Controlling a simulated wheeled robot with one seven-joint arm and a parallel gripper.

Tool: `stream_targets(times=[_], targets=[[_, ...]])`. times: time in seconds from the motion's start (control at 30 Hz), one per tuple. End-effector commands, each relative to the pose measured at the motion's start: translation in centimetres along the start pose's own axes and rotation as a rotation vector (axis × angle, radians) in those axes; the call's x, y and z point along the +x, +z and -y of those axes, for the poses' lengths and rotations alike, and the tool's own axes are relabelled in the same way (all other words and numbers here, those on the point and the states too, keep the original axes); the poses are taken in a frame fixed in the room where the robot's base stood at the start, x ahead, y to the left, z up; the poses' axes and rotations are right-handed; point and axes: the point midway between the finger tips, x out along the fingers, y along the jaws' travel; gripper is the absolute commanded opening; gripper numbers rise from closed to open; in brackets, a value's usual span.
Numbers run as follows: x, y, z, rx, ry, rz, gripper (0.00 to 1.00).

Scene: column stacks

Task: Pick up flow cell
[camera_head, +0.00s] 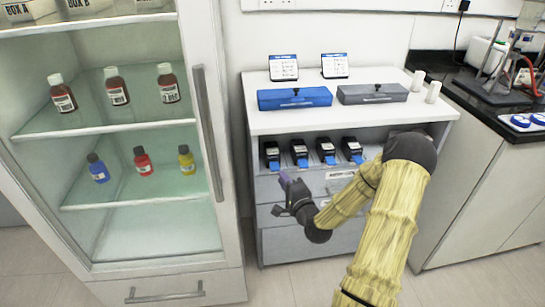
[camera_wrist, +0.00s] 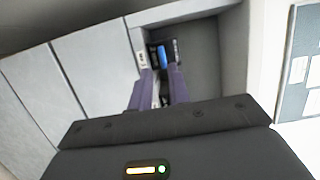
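Several black units with blue front tabs stand in a row on the open shelf of the white cabinet, one of them at the left end (camera_head: 271,154); I take these as the flow cells, but cannot tell for sure. My gripper (camera_head: 282,188) is in front of the cabinet, below and before the left part of the row. In the wrist view, a blue-and-black unit (camera_wrist: 162,57) shows beyond and between the two purple fingers of my gripper (camera_wrist: 162,82). The fingers are apart, with nothing seen held; the unit's lower part is partly hidden.
Drawers (camera_head: 275,188) lie under the shelf. A blue case (camera_head: 295,98) and a grey case (camera_head: 372,94) lie on the cabinet top (camera_head: 275,124). A glass-shelved fridge (camera_head: 208,130) with bottles stands at left; a black-topped bench (camera_head: 478,92) is at right.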

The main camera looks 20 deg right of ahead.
Motion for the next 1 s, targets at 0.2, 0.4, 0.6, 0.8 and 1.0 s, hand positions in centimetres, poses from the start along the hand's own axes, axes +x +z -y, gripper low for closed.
stream_targets(times=[0.2, 0.4, 0.6, 0.8, 1.0], targets=[[0.3, -0.2, 0.0, 0.000, 0.001, -0.003, 0.18], [0.5, -0.3, 0.0, -0.001, 0.000, -0.005, 0.18], [3.1, 0.2, 0.3, -0.002, -0.003, -0.003, 0.18], [5.3, 0.2, 0.3, 0.000, -0.001, -0.004, 0.18], [5.5, 0.2, 0.3, 0.001, 0.001, -0.003, 0.18]])
